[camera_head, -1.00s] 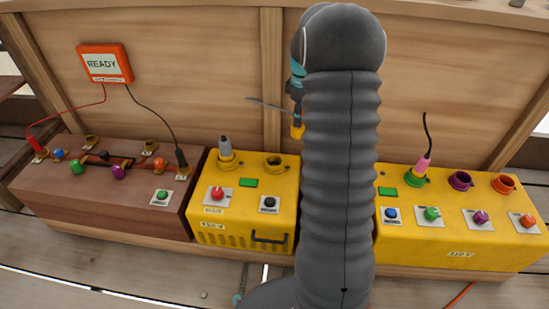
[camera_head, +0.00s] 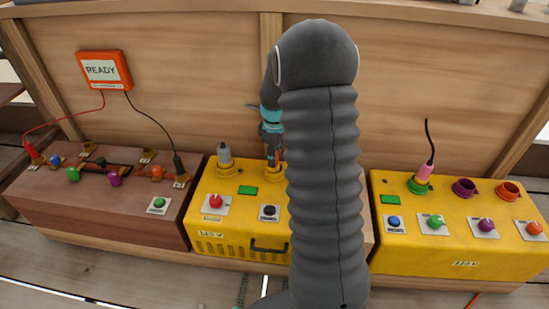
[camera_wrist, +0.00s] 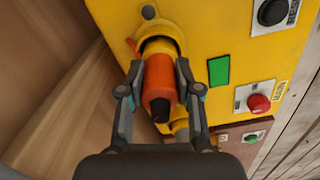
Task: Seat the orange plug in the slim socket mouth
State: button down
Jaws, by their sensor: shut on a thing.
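The orange plug (camera_wrist: 160,78), with a dark tail end, is held between both fingers of my gripper (camera_wrist: 160,90) in the wrist view. Its far end points at the yellow round socket (camera_wrist: 152,28) on the yellow box, and it overlaps the mouth. I cannot tell how deep it sits, if at all. In the head view my gripper (camera_head: 272,150) stands over the yellow box's right socket (camera_head: 270,172), partly hidden by my arm.
A grey plug (camera_head: 225,155) stands in the yellow box's left socket. A red button (camera_head: 216,201) and green panel (camera_head: 247,191) are nearby. Another yellow box (camera_head: 455,250) with colored sockets and a pink plug (camera_head: 425,171) stands right. A brown box (camera_head: 100,212) stands left.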

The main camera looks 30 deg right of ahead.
jog(key=shift+f, duration=0.15)
jog(key=c, duration=0.8)
grip_release()
